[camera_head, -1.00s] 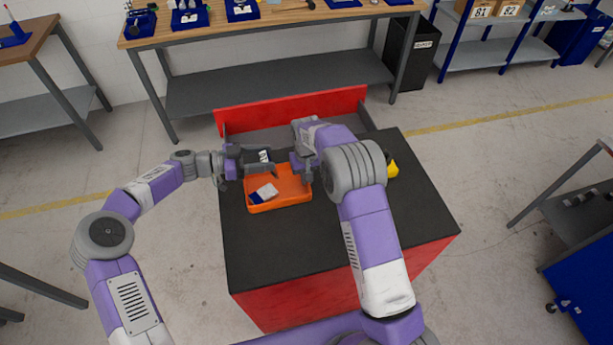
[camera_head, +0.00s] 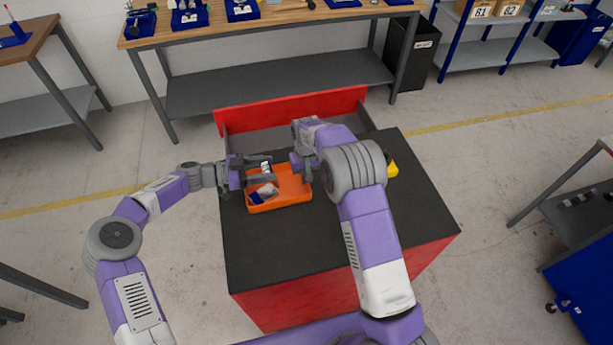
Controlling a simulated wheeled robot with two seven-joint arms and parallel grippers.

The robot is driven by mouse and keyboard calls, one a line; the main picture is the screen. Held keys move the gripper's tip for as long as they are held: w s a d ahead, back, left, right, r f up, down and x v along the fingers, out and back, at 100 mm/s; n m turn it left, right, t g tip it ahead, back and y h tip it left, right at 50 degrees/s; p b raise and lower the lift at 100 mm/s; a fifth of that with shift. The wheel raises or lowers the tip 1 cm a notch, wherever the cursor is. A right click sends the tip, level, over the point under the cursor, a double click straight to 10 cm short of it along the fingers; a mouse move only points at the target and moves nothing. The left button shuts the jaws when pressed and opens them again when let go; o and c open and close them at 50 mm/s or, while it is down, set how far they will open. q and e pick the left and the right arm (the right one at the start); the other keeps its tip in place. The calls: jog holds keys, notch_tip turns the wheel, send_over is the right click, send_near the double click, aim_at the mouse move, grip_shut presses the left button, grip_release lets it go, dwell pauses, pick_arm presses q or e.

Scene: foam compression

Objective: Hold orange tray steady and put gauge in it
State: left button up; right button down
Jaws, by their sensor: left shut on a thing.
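The orange tray (camera_head: 285,202) lies on the black top of the red cabinet. My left gripper (camera_head: 271,170) is over the tray's back left part. It is shut on a small dark and white item, which I take to be the gauge (camera_head: 266,167). A blue and white item (camera_head: 266,191) lies in the tray's left part, just in front of the gripper. My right gripper (camera_head: 303,170) is at the tray's back right edge. Its fingertips are too small and partly hidden by my arm, so its grip on the rim is unclear.
The black cabinet top (camera_head: 300,255) is clear in front of the tray. A yellow item (camera_head: 392,169) sits right of my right arm. A red panel (camera_head: 295,107) stands behind. A workbench (camera_head: 270,25) with blue trays is farther back.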

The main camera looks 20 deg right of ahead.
pick_arm(q)
jog(key=o, duration=1.3)
jog(key=shift+a, duration=0.1)
jog(key=a+r, duration=0.1)
jog(key=a, duration=1)
jog(key=shift+a+r, duration=0.35)
jog(key=shift+r, duration=0.05)
pick_arm(e)
jog(key=c, duration=1.1)
grip_release()
jog(key=shift+c, duration=0.2)
jog(key=shift+r, duration=0.1)
notch_tip(320, 180, up, 12)
